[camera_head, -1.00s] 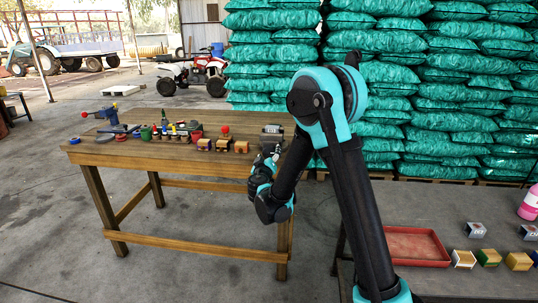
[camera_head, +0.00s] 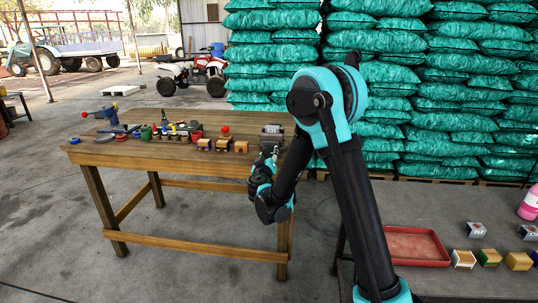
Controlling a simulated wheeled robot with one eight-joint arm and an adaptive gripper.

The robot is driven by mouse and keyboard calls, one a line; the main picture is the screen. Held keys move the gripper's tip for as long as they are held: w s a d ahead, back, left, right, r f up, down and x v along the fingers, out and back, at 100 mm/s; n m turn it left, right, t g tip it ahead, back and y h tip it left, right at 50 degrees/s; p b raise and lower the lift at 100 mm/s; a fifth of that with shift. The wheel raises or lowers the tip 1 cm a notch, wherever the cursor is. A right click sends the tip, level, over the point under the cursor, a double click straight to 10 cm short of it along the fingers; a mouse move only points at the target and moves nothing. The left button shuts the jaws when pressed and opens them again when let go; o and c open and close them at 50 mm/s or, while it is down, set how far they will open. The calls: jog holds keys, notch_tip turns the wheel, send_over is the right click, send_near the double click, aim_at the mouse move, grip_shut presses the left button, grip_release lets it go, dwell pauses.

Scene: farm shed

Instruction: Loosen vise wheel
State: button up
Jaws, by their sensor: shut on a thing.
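A grey table (camera_head: 460,215) with a red tray (camera_head: 415,246) and small boxes stands at the right. Stacked green sacks (camera_head: 430,100) fill the back.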

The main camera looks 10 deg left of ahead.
jog(key=n, duration=0.7)
jog(key=shift+n, duration=0.4)
jog(key=n, duration=0.3)
jog(key=shift+n, duration=0.4)
jog(key=n, duration=0.3)
jog(key=shift+n, duration=0.3)
jog(key=n, duration=0.3)
jog(key=shift+n, duration=0.4)
jog(key=n, duration=0.3)
jog(key=shift+n, duration=0.4)
jog(key=n, duration=0.3)
jog(key=shift+n, duration=0.4)
jog(key=n, duration=0.3)
